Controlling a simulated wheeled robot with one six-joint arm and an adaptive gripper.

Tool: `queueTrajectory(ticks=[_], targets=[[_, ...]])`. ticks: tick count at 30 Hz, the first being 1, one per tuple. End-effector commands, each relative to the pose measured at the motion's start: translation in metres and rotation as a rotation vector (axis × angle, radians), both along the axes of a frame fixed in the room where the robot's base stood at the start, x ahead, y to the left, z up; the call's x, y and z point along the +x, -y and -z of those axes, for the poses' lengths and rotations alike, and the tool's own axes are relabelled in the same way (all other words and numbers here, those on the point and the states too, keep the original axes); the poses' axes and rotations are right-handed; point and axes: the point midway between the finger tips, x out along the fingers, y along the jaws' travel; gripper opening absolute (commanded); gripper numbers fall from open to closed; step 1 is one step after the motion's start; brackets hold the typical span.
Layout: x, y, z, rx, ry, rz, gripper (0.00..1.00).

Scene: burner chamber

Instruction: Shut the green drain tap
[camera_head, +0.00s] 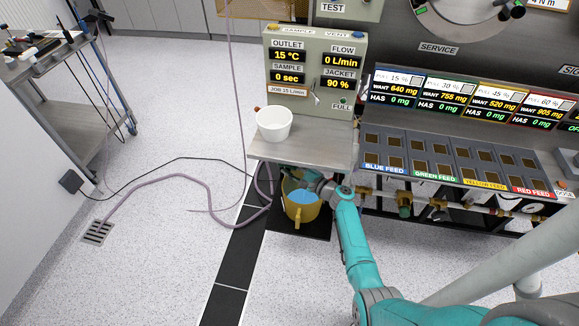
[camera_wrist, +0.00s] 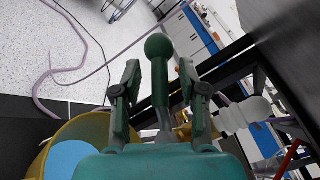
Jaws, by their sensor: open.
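The green drain tap's handle (camera_wrist: 159,80), a dark green bar with a round ball knob, stands between the two fingers of my gripper (camera_wrist: 158,72) in the wrist view. The fingers are spread, one on each side, with a visible gap to the bar. A brass fitting shows beside the handle's lower end. In the head view my gripper (camera_head: 319,186) is below the edge of the steel shelf, and I cannot make out the tap handle there. A yellow bucket (camera_head: 301,214) with blue liquid stands just left of and below my gripper; it also shows in the wrist view (camera_wrist: 92,128).
Brass pipework (camera_head: 440,204) runs to the right under the feed bins. A purple hose (camera_head: 190,179) lies on the floor towards the drain grate (camera_head: 97,231). The floor at left is mostly clear.

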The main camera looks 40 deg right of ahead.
Motion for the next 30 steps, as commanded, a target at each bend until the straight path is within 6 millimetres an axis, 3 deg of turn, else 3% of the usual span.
queueTrajectory(ticks=[11,15,16,30], targets=[[0.0047,-0.0012,-0.0001,0.000,0.000,0.000,0.40],[0.0046,-0.0012,-0.0001,0.000,0.000,0.000,0.05],[0.0046,-0.0012,-0.0001,-0.001,0.000,0.000,0.00],[0.0061,-0.0038,0.0053,-0.067,-0.082,-0.005,0.00]])
